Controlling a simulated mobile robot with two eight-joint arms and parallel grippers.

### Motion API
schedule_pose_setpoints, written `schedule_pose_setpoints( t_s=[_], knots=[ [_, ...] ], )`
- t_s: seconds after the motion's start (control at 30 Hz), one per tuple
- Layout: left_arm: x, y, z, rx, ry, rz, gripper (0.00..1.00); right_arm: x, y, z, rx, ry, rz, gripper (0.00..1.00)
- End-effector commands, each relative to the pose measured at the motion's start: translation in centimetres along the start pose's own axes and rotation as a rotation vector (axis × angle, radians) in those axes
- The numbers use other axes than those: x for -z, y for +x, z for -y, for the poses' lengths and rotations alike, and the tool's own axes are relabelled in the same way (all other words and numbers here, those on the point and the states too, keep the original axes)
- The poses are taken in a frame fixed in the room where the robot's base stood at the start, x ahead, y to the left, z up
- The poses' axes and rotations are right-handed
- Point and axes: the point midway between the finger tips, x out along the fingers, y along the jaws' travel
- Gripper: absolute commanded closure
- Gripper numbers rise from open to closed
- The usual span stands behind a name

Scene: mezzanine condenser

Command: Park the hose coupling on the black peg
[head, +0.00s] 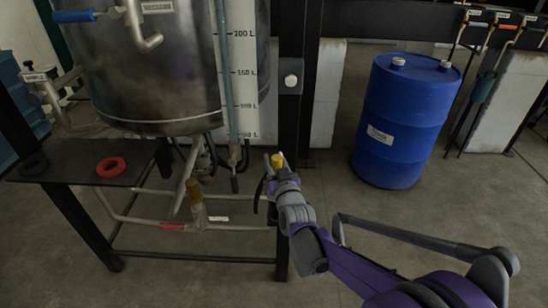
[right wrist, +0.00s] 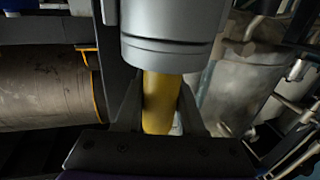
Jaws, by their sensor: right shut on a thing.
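My right gripper (head: 279,168) is shut on a yellow cylindrical piece, which I take to be the hose coupling (head: 277,160). It is held up in front of the dark post, right of the tank. In the right wrist view the yellow coupling (right wrist: 160,100) stands between the two fingers, with a grey cylinder (right wrist: 168,35) directly over it; I cannot tell whether that cylinder is part of it. A black curved piece (head: 258,192) shows just left of the gripper; I cannot tell whether it is a hose. I cannot make out the black peg for sure. My left gripper is not in view.
A steel tank (head: 155,70) with a level scale stands behind a dark bench (head: 60,176) bearing a red ring (head: 110,167) and a black ring (head: 35,165). A blue drum (head: 405,125) stands right; floor between is clear.

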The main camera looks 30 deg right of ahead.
Motion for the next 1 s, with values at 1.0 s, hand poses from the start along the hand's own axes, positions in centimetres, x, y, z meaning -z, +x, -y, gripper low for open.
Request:
schedule_pose_setpoints(
  t_s=[1.0],
  knots=[
    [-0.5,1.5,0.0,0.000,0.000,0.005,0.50,-2.1,0.0,0.0,0.000,0.001,-0.001,1.00]
  ],
)
